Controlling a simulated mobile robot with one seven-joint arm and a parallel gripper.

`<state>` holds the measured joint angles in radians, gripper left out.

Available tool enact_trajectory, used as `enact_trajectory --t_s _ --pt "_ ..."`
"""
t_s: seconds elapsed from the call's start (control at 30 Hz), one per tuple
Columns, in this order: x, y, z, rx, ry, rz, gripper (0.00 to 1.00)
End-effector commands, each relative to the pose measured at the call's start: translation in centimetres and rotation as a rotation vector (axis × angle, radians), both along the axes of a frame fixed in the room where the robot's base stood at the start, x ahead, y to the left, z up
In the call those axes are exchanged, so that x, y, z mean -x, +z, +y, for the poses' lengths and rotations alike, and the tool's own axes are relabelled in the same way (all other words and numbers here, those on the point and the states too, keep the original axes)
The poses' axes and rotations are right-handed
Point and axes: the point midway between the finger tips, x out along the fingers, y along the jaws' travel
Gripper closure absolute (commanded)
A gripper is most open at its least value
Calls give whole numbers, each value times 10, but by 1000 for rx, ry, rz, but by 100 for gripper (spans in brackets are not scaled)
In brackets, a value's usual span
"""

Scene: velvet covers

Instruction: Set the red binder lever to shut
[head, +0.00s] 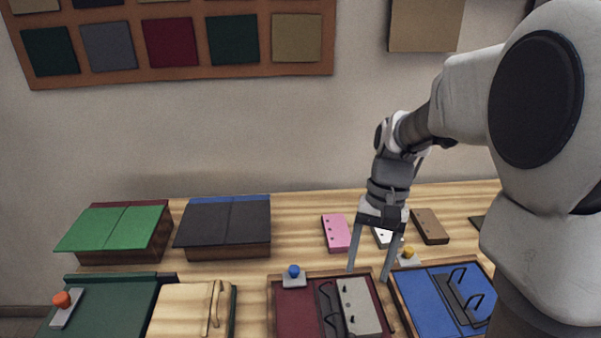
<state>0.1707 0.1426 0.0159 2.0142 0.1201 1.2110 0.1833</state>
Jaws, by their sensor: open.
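The dark red binder (296,315) lies open at the front middle of the table. Its lever is a small grey plate with a blue knob (293,271) at its back edge. Whether the lever stands open or shut I cannot tell. Dark curved rings (326,305) and a pale punched block (362,306) lie in the binder's right part. My gripper (369,274) is open, pointing down with its two fingers apart and nothing between them. In the picture its tips overlap the binder's back right edge, right of the blue knob; the height gap is unclear.
A blue binder (423,300) with a yellow knob (408,252) lies right. A green binder (115,305) with an orange knob (62,299) and a wooden cover (182,308) lie left. Green (115,225) and dark (225,222) covered boxes and a pink punched block (336,232) stand behind.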

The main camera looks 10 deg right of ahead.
Motion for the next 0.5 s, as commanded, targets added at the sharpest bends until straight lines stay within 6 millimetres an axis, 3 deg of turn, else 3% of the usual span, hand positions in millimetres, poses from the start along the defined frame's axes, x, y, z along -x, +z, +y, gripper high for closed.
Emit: enact_trajectory --t_s 0.27,0.5 --pt "-16 -12 -7 -40 -69 134 36" --pt "-10 -34 -4 -44 -75 149 36"
